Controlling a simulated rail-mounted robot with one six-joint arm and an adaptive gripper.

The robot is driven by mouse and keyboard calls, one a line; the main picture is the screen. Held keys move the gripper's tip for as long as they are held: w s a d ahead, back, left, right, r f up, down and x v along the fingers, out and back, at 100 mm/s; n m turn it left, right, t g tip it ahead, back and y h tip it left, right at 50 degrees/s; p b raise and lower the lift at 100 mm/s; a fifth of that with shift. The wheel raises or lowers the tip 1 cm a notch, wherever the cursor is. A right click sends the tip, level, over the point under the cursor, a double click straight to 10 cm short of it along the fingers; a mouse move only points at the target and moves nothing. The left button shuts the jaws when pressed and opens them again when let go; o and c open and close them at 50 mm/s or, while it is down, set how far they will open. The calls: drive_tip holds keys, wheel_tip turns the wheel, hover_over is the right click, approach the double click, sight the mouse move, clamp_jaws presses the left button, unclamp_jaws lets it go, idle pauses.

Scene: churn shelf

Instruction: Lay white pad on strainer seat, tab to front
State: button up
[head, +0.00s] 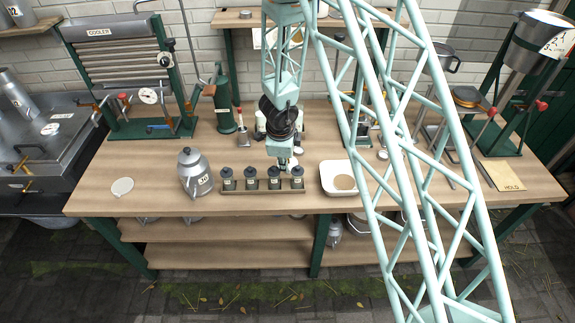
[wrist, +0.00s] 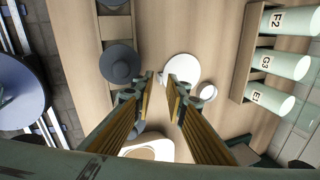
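My gripper (head: 284,166) points down over the middle of the bench, behind a rack of dark-capped bottles. In the wrist view its two fingers (wrist: 163,84) stand apart with a narrow gap, and nothing shows clamped between them. A round white disc (wrist: 182,67), which looks like the white pad, lies below and just beyond the fingertips. The right finger overlaps its edge. I cannot make out its tab. A smaller white round piece (wrist: 208,91) is beside it. In the head view my gripper and arm mostly hide this spot. I cannot identify the strainer seat with certainty.
The bottle rack (head: 262,191) stands close in front of my gripper. A white tray (head: 327,184) holding a tan disc is to its right. A silver can (head: 194,173) and a flat pale disc (head: 122,187) are at left. Labelled cylinders (wrist: 281,62) stand in a wooden rack nearby.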

sight(286, 175)
drive_tip(key=shift+f, duration=0.15)
drive_tip(key=shift+b+x, duration=1.3)
drive_tip(key=shift+x, duration=1.2)
drive_tip(key=shift+d, duration=0.1)
drive_tip(key=shift+c, duration=0.5)
clamp_jaws()
drive_tip(key=shift+r, duration=0.25)
wheel_tip(286, 175, up, 17)
drive_tip(key=p, duration=1.3)
drive_tip(key=shift+r+p, duration=0.25)
drive_tip(key=shift+p, duration=0.05)
